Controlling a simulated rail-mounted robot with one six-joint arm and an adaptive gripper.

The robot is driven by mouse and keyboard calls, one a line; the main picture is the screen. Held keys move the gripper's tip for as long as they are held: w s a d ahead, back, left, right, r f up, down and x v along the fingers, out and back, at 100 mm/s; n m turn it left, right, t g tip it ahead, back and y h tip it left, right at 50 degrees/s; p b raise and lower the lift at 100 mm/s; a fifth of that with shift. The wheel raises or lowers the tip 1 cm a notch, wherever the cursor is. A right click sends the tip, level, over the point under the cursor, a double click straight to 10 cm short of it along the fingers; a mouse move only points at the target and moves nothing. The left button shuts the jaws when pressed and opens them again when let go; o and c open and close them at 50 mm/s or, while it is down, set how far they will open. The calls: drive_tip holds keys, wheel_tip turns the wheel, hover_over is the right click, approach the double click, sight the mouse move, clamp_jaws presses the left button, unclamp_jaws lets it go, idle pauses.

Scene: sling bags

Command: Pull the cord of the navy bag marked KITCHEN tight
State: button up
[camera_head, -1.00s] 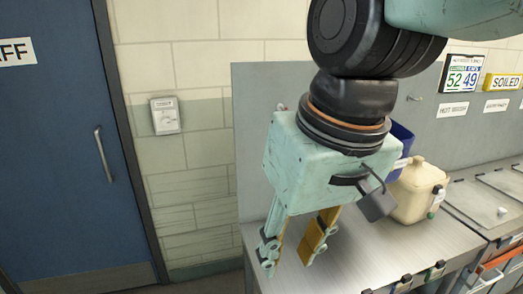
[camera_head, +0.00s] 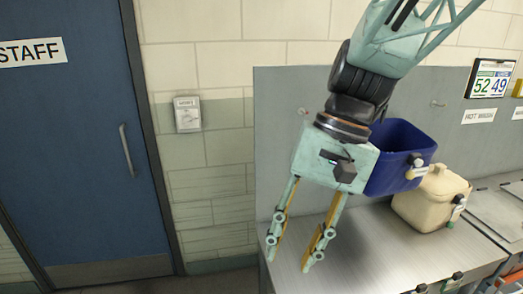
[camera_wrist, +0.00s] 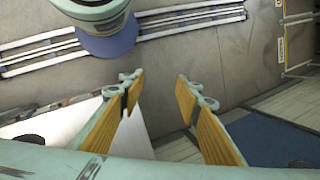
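My gripper (camera_head: 289,258) hangs fingers-down over the left front part of the steel counter in the head view. Its two yellow-padded fingers stand apart with nothing between them, as the wrist view (camera_wrist: 160,88) also shows. A dark blue open-topped container (camera_head: 402,158) is behind and right of my gripper, partly hidden by it. I see no KITCHEN marking on it and cannot tell whether it is the navy bag. A small pale fitting is on its right side. No cord can be made out in either current view.
A cream lidded container (camera_head: 432,199) stands on the steel counter (camera_head: 385,245), right of the blue one. A grey panel (camera_head: 285,150) rises behind. A blue STAFF door (camera_head: 75,160) is at the left. The counter's front middle is clear.

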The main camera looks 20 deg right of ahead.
drive_tip(key=w+d+m+t+y+p, duration=0.3)
drive_tip(key=w+d+m+y, duration=0.15)
drive_tip(key=d+m, duration=0.25)
drive_tip(key=w+d+m+t+y+p, duration=0.2)
drive_tip(key=w+d+m+y, duration=0.1)
drive_tip(key=w+d+m, duration=0.3)
drive_tip(key=m+t+h+p, duration=0.6)
drive_tip(key=m+t+h, duration=0.6)
drive_tip(key=m, duration=0.7)
approach(410, 175)
drive_tip(key=s+d+f+t+y, duration=0.1)
drive_tip(key=s+d+f, duration=0.1)
drive_tip(key=s, duration=0.4)
drive_tip(key=shift+w, duration=0.15)
drive_tip(key=shift+w+a, duration=0.1)
drive_tip(key=w+p, duration=0.1)
drive_tip(key=w, duration=1.2)
drive_tip(key=shift+w+p, duration=0.35)
